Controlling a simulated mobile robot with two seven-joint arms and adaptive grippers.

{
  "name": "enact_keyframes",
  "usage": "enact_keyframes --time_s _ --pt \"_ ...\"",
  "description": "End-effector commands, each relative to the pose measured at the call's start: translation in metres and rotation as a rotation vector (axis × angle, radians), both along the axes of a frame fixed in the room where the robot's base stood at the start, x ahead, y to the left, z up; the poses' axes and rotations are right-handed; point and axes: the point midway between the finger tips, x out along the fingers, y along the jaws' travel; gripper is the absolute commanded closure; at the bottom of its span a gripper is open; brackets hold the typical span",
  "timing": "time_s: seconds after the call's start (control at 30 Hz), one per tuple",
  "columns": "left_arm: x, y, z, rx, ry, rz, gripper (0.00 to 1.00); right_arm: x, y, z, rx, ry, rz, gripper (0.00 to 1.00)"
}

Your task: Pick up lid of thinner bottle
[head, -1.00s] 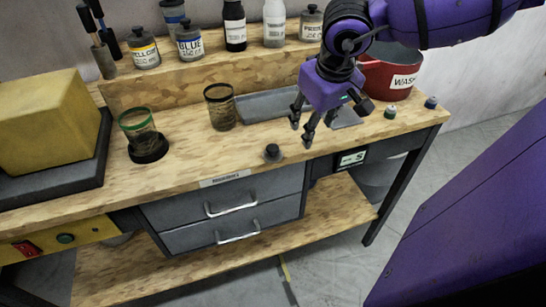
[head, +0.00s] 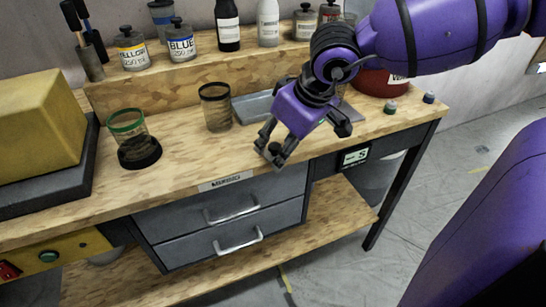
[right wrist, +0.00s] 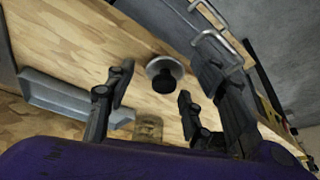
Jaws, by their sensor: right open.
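A small round lid, a pale grey disc with a black knob (right wrist: 163,75), lies on the wooden workbench (head: 185,163) near its front edge. My right gripper (head: 270,156) is open and points down over it. In the head view the fingers largely hide the lid. In the right wrist view the lid sits between the spread fingers (right wrist: 157,88), and no finger visibly touches it. Bottles stand on the raised back shelf, including a dark one (head: 228,26) and a white one (head: 267,24). I cannot read which is thinner. My left gripper is out of view.
A brown glass jar (head: 215,110) and a grey tray (head: 252,107) are behind my right gripper. A red pot (head: 378,82) and two small caps (head: 390,107) are at the right.

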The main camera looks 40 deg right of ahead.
Motion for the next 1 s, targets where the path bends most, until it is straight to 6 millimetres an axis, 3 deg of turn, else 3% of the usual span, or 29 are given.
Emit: enact_keyframes --time_s 0.3,0.57,1.0 --pt "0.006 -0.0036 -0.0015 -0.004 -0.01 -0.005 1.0 0.0028 0.0002 -0.0047 0.0 -0.001 -0.001 0.51" --pt "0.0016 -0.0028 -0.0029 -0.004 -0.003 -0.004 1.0 0.0027 0.0002 -0.0046 0.0 -0.001 -0.001 0.83" --pt "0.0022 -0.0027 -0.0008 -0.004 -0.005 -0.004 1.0 0.0027 0.0003 -0.0012 0.0 -0.002 -0.001 0.83"
